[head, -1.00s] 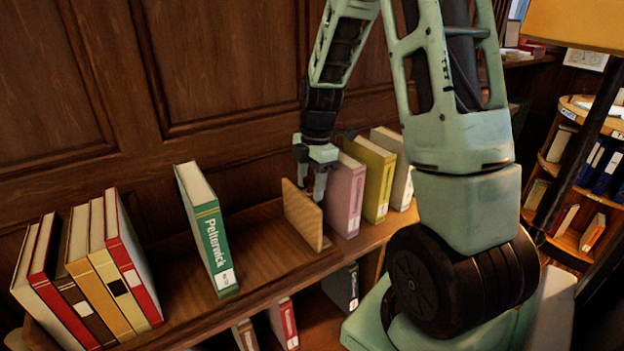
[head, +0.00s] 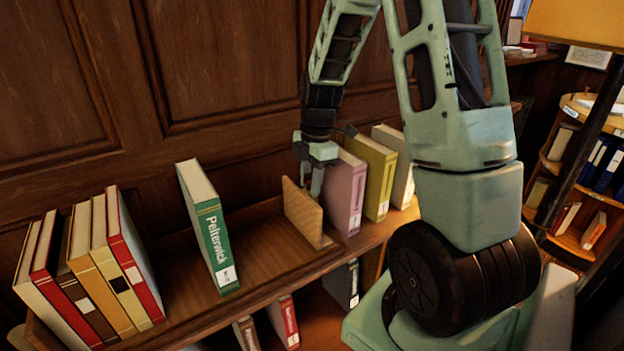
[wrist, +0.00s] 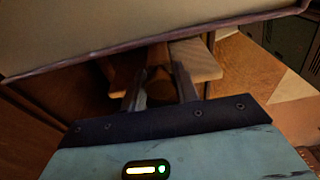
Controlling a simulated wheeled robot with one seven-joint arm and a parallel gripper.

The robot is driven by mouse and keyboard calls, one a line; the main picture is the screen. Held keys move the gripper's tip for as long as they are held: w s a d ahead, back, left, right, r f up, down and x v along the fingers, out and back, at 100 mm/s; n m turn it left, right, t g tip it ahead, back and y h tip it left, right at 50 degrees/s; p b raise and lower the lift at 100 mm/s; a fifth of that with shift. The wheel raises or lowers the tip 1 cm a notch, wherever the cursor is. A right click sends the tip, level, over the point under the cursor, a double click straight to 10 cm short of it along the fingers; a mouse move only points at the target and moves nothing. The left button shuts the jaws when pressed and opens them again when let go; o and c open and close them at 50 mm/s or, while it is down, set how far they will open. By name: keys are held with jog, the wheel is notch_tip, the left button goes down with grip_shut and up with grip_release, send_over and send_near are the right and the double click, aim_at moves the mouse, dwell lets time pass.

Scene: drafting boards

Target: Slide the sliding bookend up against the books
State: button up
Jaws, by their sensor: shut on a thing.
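The sliding bookend (head: 302,214) is a light wooden plate standing upright on the shelf, on a flat wooden base. My gripper (head: 311,186) is shut on its upper edge; the fingers (wrist: 160,88) also show in the wrist view, with the bookend (wrist: 196,62) between and beyond them. Right of the bookend stand a pink book (head: 344,195), a yellow book (head: 376,180) and a white book (head: 395,160). To its left, the green book (head: 211,230) marked Pelterwick stands alone, slightly tilted, with a bare gap between them. I cannot tell whether the bookend touches the pink book.
Several books (head: 95,270) lean together at the shelf's left end. The shelf board (head: 262,250) is bare between the green book and the bookend. A panelled wall (head: 220,80) rises behind. More books (head: 285,320) stand on a lower shelf. A large book face crosses the wrist view's top.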

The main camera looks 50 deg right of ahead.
jog(key=shift+w+a, duration=0.25)
jog(key=shift+a, duration=0.7)
jog(key=shift+w+a, duration=0.25)
jog(key=shift+a, duration=0.65)
jog(key=shift+w+a, duration=0.25)
jog(key=shift+a, duration=0.7)
jog(key=shift+w+a, duration=0.25)
jog(key=shift+a, duration=0.7)
jog(key=shift+w+a, duration=0.25)
jog(key=shift+a, duration=0.75)
jog(key=shift+w+a, duration=0.25)
jog(key=shift+a, duration=0.7)
jog(key=shift+w+a+p, duration=0.15)
jog(key=shift+w+a, duration=0.1)
jog(key=shift+a, duration=0.7)
jog(key=shift+w+a+p, duration=0.2)
jog(key=shift+w+a, duration=0.05)
jog(key=shift+a, duration=0.75)
jog(key=shift+w+a+p, duration=0.15)
jog(key=shift+w+a, duration=0.1)
jog(key=shift+a, duration=0.7)
jog(key=w+a, duration=0.1)
jog(key=a, duration=0.5)
jog(key=shift+w, duration=0.25)
